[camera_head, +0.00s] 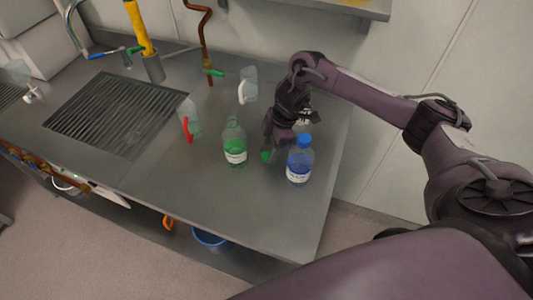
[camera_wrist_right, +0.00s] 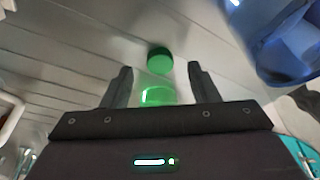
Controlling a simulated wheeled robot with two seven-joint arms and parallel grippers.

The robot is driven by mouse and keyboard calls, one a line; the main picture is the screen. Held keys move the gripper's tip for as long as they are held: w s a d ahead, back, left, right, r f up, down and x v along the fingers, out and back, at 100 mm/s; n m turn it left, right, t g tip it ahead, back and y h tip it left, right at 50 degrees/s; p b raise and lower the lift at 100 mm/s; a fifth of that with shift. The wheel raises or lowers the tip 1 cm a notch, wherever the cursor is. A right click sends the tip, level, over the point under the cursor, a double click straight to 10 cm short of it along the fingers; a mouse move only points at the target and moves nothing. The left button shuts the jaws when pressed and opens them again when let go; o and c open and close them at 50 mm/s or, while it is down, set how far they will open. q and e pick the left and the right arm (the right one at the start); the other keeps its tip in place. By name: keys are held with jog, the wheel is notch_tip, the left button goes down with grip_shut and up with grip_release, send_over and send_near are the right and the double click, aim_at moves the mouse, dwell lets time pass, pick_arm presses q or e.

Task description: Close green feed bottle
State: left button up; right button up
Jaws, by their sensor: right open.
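The green feed bottle (camera_head: 235,146) stands upright on the steel bench, with green liquid and a white label. No green cap shows on its neck. A green cap (camera_head: 265,156) lies on the bench between this bottle and the blue bottle. My right gripper (camera_head: 275,146) points down just above the cap. In the right wrist view the gripper (camera_wrist_right: 160,67) is open, and the cap (camera_wrist_right: 159,60) shows between its fingertips. A second green patch shows nearer the palm; I cannot tell what it is. My left gripper is not in view.
A blue bottle with a blue cap (camera_head: 299,163) stands close right of my right gripper. A red-handled jug (camera_head: 191,118) and a white-handled jug (camera_head: 247,86) stand behind and to the left. A drain grate (camera_head: 115,112) is at left. The bench front is clear.

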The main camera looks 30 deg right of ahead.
aim_at(266, 157)
jog(key=shift+x, duration=1.2)
jog(key=shift+c, duration=0.4)
jog(key=c, duration=1)
